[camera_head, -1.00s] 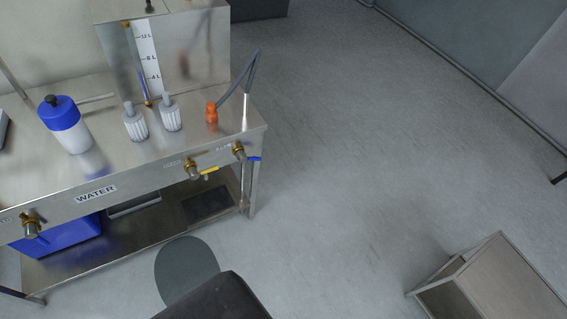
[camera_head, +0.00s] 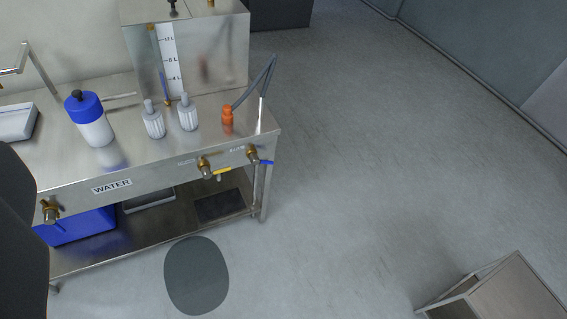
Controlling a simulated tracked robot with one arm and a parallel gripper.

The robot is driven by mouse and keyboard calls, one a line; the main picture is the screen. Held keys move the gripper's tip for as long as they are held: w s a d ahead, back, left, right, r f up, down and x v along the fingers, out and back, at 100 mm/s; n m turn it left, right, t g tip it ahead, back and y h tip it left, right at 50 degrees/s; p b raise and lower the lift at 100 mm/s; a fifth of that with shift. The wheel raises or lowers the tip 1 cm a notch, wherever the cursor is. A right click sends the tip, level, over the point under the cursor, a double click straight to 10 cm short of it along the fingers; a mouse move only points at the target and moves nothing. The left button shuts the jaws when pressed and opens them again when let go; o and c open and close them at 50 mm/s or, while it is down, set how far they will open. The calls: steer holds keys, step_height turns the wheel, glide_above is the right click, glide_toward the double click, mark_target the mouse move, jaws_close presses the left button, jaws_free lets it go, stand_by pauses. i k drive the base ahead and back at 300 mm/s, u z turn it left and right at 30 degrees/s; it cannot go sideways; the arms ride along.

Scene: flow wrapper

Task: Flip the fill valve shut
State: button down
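Two brass valves are on the front panel of the steel water bench, near its right end. One has a yellow lever (camera_head: 222,171) and the other a blue lever (camera_head: 266,162). Both levers point to the right, roughly along the panel. A third brass valve (camera_head: 49,211) is farther left on the panel. The small labels by the valves are too small to read, so I cannot tell which is the fill valve. My gripper is not in view; a dark part at the left edge is likely mine.
The bench (camera_head: 155,180) carries a steel tank (camera_head: 222,60) with a litre scale, a blue-capped bottle (camera_head: 92,122), two ribbed white pieces and an orange hose fitting (camera_head: 227,114). A blue bin (camera_head: 80,226) is below. A small table (camera_head: 515,297) stands lower right.

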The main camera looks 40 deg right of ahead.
mark_target(253, 157)
steer(key=z, duration=0.85)
steer(key=i, duration=1)
